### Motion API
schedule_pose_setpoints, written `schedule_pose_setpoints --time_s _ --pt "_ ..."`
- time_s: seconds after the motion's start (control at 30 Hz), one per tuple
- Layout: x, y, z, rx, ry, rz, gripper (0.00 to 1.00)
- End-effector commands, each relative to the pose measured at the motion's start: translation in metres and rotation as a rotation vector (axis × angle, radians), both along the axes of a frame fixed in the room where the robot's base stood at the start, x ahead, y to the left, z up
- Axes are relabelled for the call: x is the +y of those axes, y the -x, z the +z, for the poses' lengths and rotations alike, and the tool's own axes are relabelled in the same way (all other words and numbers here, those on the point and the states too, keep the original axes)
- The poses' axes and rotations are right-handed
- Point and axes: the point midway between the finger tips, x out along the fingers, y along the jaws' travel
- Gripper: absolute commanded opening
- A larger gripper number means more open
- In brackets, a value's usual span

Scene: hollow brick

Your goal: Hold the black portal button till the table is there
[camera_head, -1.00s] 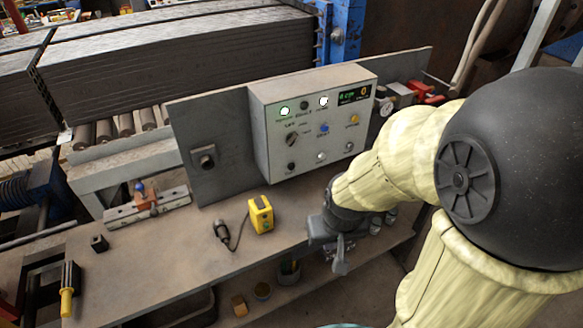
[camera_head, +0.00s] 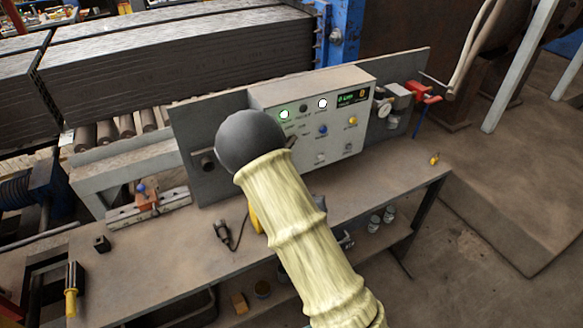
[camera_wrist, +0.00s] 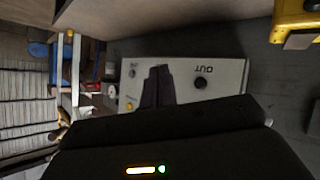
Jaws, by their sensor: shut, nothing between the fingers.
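The pale grey control box (camera_head: 345,125) stands on the workbench, with its lower left hidden by my arm in the head view. In the wrist view its face (camera_wrist: 225,75) appears upside down. A round black button (camera_wrist: 200,83) shows there beside the letters OUT. My gripper (camera_wrist: 158,70) is shut and empty. Its dark fingertips lie over the panel, left of the black button in that view and apart from it. They hide what lies behind them. I cannot tell whether they touch the panel. In the head view the gripper is mostly hidden. I cannot pick out the portal's table.
Two lamps glow on the box, one greenish (camera_head: 285,114) and one white (camera_head: 322,104), beside a lit display (camera_head: 353,97). A yellow button (camera_head: 352,121) and a blue button (camera_head: 323,130) also show. The workbench (camera_head: 170,260) holds tools. A large slab stack (camera_head: 190,50) stands behind.

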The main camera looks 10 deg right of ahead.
Motion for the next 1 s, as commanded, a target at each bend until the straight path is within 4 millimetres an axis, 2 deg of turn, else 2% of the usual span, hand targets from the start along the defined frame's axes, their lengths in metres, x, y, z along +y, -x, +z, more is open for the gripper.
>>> schedule_pose_setpoints --time_s 0.1,0.27,0.67,0.83,1.0 --pt "0.001 -0.011 -0.002 -0.096 0.118 0.031 0.00" --pt "0.002 -0.018 0.002 -0.169 0.194 0.054 0.00" --pt "0.003 -0.020 0.003 -0.177 0.198 0.056 0.00" --pt "0.006 -0.029 0.003 -0.178 0.199 0.055 0.00" --pt "0.011 -0.047 0.003 -0.177 0.198 0.056 0.00"
